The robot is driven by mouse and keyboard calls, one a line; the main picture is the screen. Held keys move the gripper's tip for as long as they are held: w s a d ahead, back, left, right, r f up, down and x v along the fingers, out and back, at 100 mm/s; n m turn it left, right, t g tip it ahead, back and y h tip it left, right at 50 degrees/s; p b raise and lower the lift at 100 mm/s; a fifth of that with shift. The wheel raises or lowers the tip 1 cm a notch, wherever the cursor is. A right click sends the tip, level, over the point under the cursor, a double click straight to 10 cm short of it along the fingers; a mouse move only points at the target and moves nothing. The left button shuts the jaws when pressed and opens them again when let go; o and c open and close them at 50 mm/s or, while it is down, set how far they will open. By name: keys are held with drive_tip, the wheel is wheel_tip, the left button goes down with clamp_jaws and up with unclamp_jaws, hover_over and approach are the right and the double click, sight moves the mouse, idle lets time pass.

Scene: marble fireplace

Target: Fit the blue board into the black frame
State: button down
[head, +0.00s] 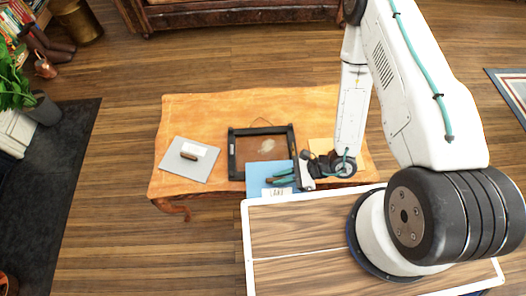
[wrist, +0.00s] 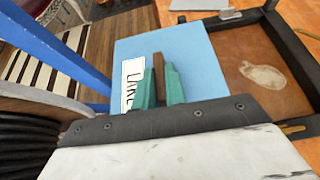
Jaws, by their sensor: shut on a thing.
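The blue board (head: 259,176) has a white label reading "LAKE" and a small brown grip block (wrist: 158,78). In the wrist view the board (wrist: 188,50) lies beside the black frame, its edge close to or over the frame's side. The black frame (head: 233,154) lies on the wooden table with a brown inside and a pale patch; it also shows in the wrist view (wrist: 279,37). My gripper (head: 270,180) has teal fingers shut on the board's brown block, which the wrist view shows between the fingertips (wrist: 160,85). Whether the board touches the frame I cannot tell.
A grey board (head: 203,170) with a white label and brown block lies on the table's left (head: 185,110). The table's front edge is close below the blue board.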

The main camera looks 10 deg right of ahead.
hover_over(267, 152)
drive_tip(key=shift+a+f, duration=0.15)
drive_tip(key=shift+f, duration=2.4)
drive_tip(key=shift+f, duration=0.6)
drive_tip(key=c, duration=1.5)
unclamp_jaws()
drive_tip(key=shift+o, duration=0.2)
